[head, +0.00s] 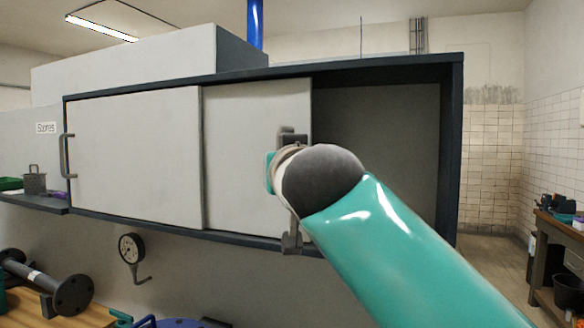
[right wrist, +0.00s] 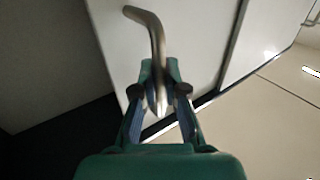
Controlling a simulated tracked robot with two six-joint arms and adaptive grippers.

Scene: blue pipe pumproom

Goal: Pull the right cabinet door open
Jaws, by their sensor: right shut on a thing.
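The wall cabinet (head: 452,150) has two pale sliding doors in a dark frame. The right door (head: 240,130) stands to the left of the cabinet's right end, partly overlapping the left door (head: 135,150). The space to its right is open and shows a grey interior. The right door's handle (head: 291,243) is a bent metal bar near its right edge, partly hidden by my right arm. In the right wrist view the handle (right wrist: 148,25) runs between the fingers of my right gripper (right wrist: 160,78), which is shut on it. My left gripper is not in view.
The left door has its own handle (head: 68,156) at its left edge. Below are a gauge (head: 131,247) and a bench with a dark flanged pipe (head: 60,290). A shelf with a small pot (head: 35,180) is at left. A workbench (head: 560,230) stands at far right.

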